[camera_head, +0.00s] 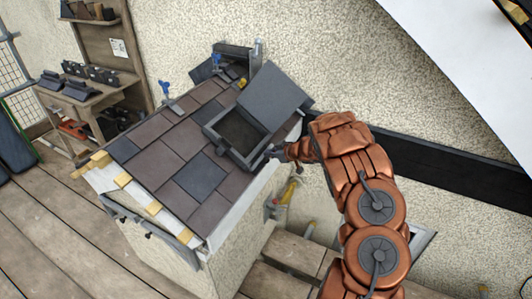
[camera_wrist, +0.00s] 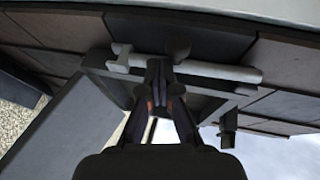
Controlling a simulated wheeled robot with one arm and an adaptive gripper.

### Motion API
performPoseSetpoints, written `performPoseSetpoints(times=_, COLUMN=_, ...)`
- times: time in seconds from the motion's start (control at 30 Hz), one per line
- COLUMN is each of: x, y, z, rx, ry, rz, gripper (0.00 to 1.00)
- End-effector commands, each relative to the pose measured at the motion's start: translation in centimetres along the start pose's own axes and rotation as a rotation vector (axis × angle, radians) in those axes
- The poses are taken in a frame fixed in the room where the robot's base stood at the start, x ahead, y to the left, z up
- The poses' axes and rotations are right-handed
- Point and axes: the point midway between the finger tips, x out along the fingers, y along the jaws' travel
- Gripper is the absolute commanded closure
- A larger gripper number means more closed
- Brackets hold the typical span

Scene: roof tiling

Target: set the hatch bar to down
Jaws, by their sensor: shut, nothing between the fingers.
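The roof hatch frame (camera_head: 258,160) sits in the slate roof, and its dark lid (camera_head: 272,100) stands raised and tilted on the far side. My gripper (camera_head: 274,153) is at the frame's right edge. In the wrist view a light grey bar (camera_wrist: 222,72), apparently the hatch bar, lies crosswise along the frame. My gripper's fingertips (camera_wrist: 160,72) are together, empty, and overlap the bar's edge; I cannot tell whether they touch it. The lid also shows as a dark panel in the wrist view (camera_wrist: 70,130). The bar is too small to make out in the head view.
Brown and grey slates (camera_head: 160,163) surround the hatch. A yellow-handled tool (camera_head: 288,192) hangs on the wall below the eave. A workbench (camera_head: 85,100) with stacked dark pieces stands at the left. The plank floor (camera_head: 60,235) at the front left is clear.

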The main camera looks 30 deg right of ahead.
Motion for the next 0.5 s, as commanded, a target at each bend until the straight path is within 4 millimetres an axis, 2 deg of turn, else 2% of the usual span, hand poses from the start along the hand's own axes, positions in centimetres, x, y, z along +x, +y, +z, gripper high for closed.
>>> performPoseSetpoints(times=0.13, x=0.57, y=0.07, z=0.15, rx=-0.001, ry=0.0, rz=-0.001, gripper=1.0)
performPoseSetpoints(times=0.5, x=0.51, y=0.13, z=0.1, rx=-0.003, ry=0.0, rz=0.0, gripper=1.0)
